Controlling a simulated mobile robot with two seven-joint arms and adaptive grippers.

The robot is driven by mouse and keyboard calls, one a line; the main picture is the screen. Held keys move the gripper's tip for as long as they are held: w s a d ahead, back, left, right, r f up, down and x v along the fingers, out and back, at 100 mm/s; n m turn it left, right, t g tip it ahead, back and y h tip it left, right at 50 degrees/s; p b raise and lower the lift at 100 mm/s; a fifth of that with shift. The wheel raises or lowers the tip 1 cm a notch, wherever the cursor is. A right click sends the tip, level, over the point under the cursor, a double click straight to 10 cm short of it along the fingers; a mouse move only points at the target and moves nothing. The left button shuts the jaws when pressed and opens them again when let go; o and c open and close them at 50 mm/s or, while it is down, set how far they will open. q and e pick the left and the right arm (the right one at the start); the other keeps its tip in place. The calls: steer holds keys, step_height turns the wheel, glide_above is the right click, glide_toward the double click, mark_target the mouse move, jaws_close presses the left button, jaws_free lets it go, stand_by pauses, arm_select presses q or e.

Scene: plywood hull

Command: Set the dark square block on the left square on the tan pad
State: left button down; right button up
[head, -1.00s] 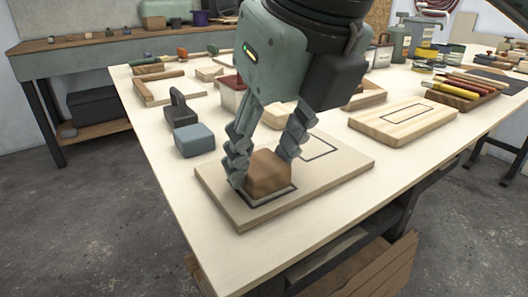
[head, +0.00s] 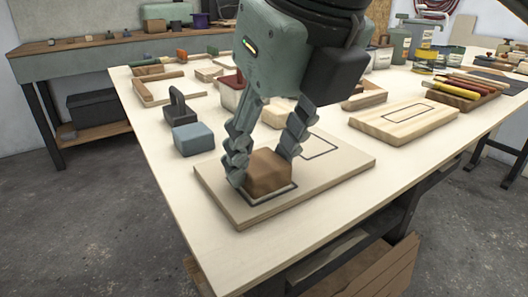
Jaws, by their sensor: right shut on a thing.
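The brown square block (head: 267,173) is the darkest square block near the tan pad (head: 335,168). It sits within the outline of the left square (head: 262,199) on the pad, looking level. The square's dark lines show along the block's near side, and its far side is hidden. My right gripper (head: 264,165) points down from above, its two fingers shut on the block from left and right. I cannot tell whether the block's underside fully touches the pad. The pad's right square (head: 321,145) is partly hidden behind a finger and is empty where it shows. My left gripper is not in view.
A blue-grey block (head: 193,138) and a dark handled block (head: 180,108) stand left of the pad. A light wooden board (head: 405,122) with an outline lies to the right. Trays and tins fill the back. The table's front left is clear.

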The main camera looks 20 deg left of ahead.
steer(key=o, duration=1.1)
steer(key=v, duration=1.2)
